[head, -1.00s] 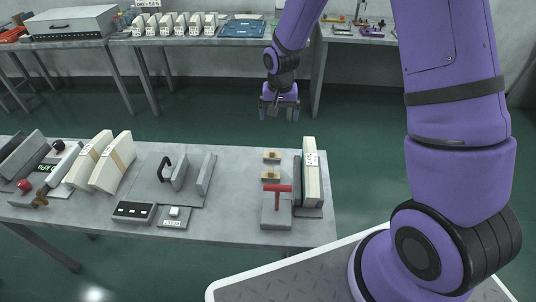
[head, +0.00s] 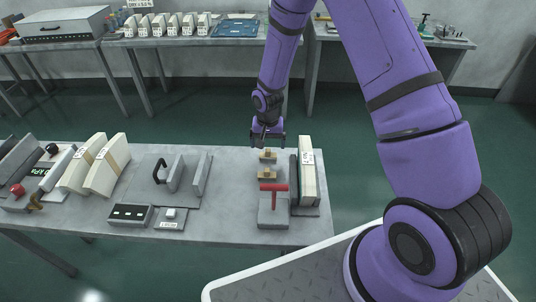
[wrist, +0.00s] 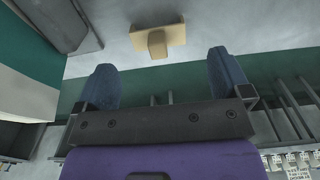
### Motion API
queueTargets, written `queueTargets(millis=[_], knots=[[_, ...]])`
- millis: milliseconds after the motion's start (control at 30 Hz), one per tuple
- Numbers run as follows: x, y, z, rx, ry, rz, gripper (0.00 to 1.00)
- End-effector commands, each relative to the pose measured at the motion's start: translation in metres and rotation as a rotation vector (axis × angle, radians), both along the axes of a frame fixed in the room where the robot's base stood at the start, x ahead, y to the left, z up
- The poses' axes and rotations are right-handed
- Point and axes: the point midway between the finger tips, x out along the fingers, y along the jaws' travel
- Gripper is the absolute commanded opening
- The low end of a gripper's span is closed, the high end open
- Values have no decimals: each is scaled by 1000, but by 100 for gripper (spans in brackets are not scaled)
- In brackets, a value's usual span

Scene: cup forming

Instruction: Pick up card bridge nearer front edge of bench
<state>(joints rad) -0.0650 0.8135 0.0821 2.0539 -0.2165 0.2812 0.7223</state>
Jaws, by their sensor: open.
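Two small tan card bridges lie on the grey bench (head: 228,222), one behind the other. The one nearer the front edge (head: 267,174) sits just behind the red-handled block. The farther card bridge (head: 267,155) is close to the bench's back edge. My gripper (head: 267,141) is above the back edge, just behind the farther bridge, fingers pointing down. In the wrist view my gripper (wrist: 163,82) has its two blue-grey fingers wide apart with nothing between them. One card bridge (wrist: 157,38) shows ahead of the fingers, apparently the farther one.
A grey block with a red T-handle (head: 273,205) stands in front of the bridges. Cream slabs in a grey holder (head: 308,170) stand upright close on their right. A fixture plate with a black handle (head: 180,180) lies left. Bare bench lies between.

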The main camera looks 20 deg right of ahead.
Motion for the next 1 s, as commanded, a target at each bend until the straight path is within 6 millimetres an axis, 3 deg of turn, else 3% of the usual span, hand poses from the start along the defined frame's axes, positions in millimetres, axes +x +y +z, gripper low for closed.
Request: queueTargets(millis=[233,567,800,1000], knots=[[-2,0,-33,-1,3,0,96],[-1,0,-38,0,1,0,96],[-1,0,-38,0,1,0,43],[-1,0,-38,0,1,0,43]])
